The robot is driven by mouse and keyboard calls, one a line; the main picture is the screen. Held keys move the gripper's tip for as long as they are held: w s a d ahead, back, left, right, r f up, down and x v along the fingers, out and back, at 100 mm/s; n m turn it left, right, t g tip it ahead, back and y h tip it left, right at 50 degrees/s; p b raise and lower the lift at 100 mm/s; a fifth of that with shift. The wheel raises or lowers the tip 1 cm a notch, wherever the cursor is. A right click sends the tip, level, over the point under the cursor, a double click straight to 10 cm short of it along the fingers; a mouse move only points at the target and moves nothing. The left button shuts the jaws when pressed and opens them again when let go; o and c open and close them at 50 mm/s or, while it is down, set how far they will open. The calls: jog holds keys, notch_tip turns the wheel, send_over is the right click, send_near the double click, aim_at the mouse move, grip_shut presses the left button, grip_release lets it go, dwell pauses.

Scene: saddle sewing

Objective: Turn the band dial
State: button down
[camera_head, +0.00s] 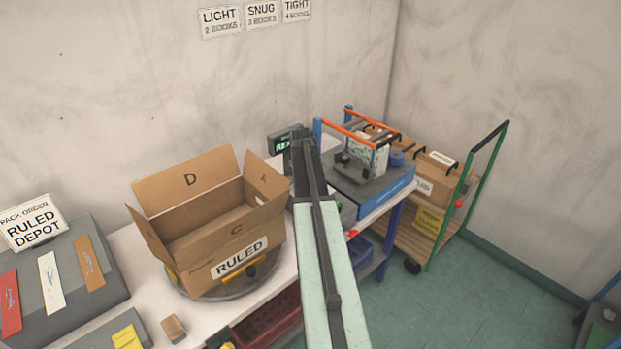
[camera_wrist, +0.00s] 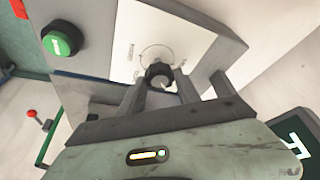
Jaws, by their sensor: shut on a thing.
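The band dial (camera_wrist: 158,76) is a small dark round knob on a pale panel (camera_wrist: 190,42) of a grey box in the wrist view. A thin ring with small marks is printed on the panel around and above it. My gripper (camera_wrist: 161,72) has one finger on each side of the dial and is shut on it. The marks are too small to read. In the head view my arm (camera_head: 331,255) reaches toward the back of the bench and hides the dial and fingers.
A green button (camera_wrist: 62,40) sits left of the dial. In the head view an open carton (camera_head: 215,225) stands on a turntable left of my arm. A blue-based machine (camera_head: 370,185) with orange bars stands to the right, with a green-handled cart (camera_head: 480,190) beyond.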

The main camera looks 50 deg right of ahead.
jog(key=shift+w+m+g, duration=0.1)
jog(key=shift+m+g, duration=0.5)
jog(key=shift+m, duration=1)
jog(key=c, duration=0.9)
grip_release()
jog(key=shift+o, duration=0.2)
jog(key=p+v, duration=0.7)
jog(key=shift+a+r, duration=0.3)
